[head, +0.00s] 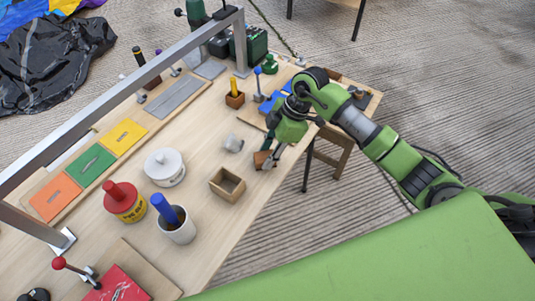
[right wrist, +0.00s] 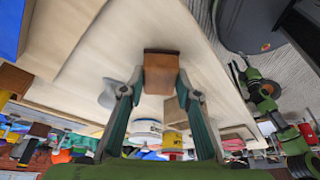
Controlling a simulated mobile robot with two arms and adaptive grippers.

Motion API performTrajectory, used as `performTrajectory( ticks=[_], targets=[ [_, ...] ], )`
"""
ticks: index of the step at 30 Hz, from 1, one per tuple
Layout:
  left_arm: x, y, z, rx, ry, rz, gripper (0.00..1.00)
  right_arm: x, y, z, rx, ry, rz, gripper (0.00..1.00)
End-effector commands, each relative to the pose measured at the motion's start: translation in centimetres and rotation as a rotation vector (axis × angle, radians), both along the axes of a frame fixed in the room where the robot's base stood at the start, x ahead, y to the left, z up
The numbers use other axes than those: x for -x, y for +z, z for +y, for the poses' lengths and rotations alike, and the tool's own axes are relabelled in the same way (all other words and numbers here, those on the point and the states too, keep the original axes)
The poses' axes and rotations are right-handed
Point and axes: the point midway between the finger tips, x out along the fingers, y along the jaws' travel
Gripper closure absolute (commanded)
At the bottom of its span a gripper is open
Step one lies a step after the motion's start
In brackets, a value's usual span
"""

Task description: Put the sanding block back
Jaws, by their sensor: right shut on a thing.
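The sanding block (right wrist: 161,72) is a small brown block. My right gripper (head: 267,162) is shut on it, with one fingertip on each side in the right wrist view (right wrist: 160,88). In the head view the block (head: 261,159) is partly hidden by the fingers, close to the table's right edge. I cannot tell whether it touches the table. An open, empty wooden box (head: 227,186) stands to the lower left of the gripper. A green arm in the right wrist view may be my left one; its gripper (right wrist: 238,72) is too small to read.
A small grey object (head: 234,143) lies left of the right gripper. A white lidded pot (head: 164,167), a red-lidded yellow tin (head: 125,202) and a white cup (head: 178,228) with a blue handle stand farther left. A metal frame (head: 120,95) spans the table (head: 215,235).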

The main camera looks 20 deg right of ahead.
Motion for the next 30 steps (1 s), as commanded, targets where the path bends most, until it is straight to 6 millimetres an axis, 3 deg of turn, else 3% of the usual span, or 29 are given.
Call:
performTrajectory(
  ticks=[10,11,12,13,24,30],
  targets=[
    [0.0,0.2,0.0,0.0,-0.001,0.0,0.6,0.0,-1.0,0.0,-0.001,0.0,-0.002,0.97],
    [0.0,0.2,0.0,0.0,-0.001,0.0,0.6,0.0,-1.0,0.0,-0.001,0.0,-0.001,0.68],
    [0.0,0.2,0.0,0.0,-0.001,0.0,0.6,0.0,-1.0,0.0,-0.001,0.001,-0.001,0.57],
    [0.0,0.2,0.0,0.0,-0.001,0.0,0.6,0.0,-1.0,0.0,-0.001,0.001,-0.001,0.53],
    [0.0,0.2,0.0,0.0,-0.001,-0.001,0.6,0.0,-0.7,-0.1,-0.001,0.0,-0.002,0.53],
    [0.0,0.0,0.0,0.001,-0.001,-0.001,0.6,0.0,1.8,-1.1,0.001,0.001,-0.006,0.53]
  ],
)
